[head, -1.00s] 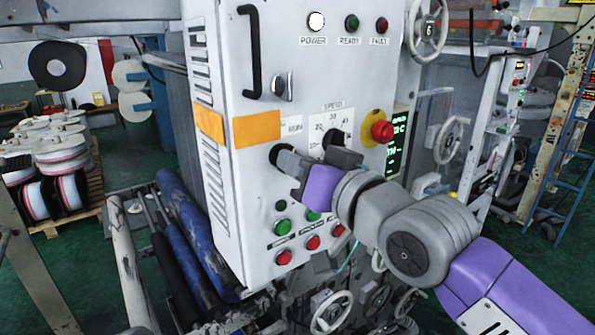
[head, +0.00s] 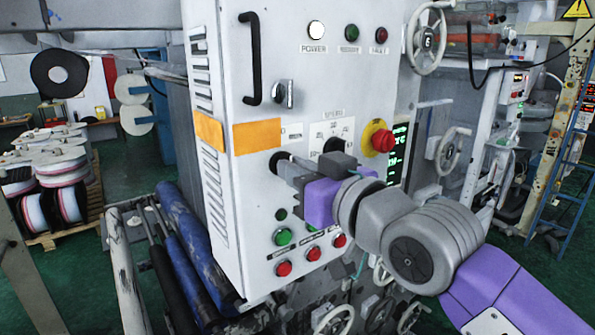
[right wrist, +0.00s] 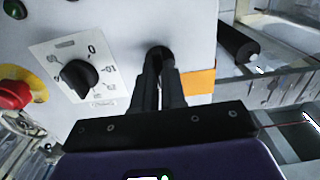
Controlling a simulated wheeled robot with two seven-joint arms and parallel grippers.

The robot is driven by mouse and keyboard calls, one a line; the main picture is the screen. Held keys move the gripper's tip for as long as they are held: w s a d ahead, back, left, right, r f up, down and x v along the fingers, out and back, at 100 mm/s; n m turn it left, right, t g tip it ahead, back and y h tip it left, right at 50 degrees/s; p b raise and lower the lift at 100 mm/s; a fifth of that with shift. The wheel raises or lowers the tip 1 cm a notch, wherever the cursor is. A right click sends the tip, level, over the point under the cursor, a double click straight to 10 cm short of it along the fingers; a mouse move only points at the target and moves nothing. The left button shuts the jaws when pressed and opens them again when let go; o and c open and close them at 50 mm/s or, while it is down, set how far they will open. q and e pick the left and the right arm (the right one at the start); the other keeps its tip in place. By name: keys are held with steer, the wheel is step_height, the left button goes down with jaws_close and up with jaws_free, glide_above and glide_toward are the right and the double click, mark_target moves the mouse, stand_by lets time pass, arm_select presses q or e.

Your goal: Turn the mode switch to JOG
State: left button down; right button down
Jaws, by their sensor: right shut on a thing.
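The mode switch (head: 276,160) is a black round knob on the light grey cabinet front, below the orange label. My right gripper (head: 287,168) is at the knob with its fingers shut on it. In the right wrist view, the two dark fingers of the gripper (right wrist: 160,72) close around the black knob (right wrist: 158,52). They largely hide it, so its pointer position cannot be read. The switch's small label is partly hidden and unreadable. My left gripper is not in view.
The black speed dial (head: 336,147) with its white scale is just right of the switch. A red emergency stop (head: 382,140) on yellow sits further right. Green (head: 281,237) and red (head: 283,268) buttons lie below my gripper. A black handle (head: 249,60) is above.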

steer(key=c, duration=1.2)
jaws_free()
steer(key=shift+s+d, duration=0.1)
steer(key=b+v, duration=0.1)
steer(key=v, duration=0.6)
steer(key=shift+b, duration=0.35)
steer(key=shift+s, duration=0.1)
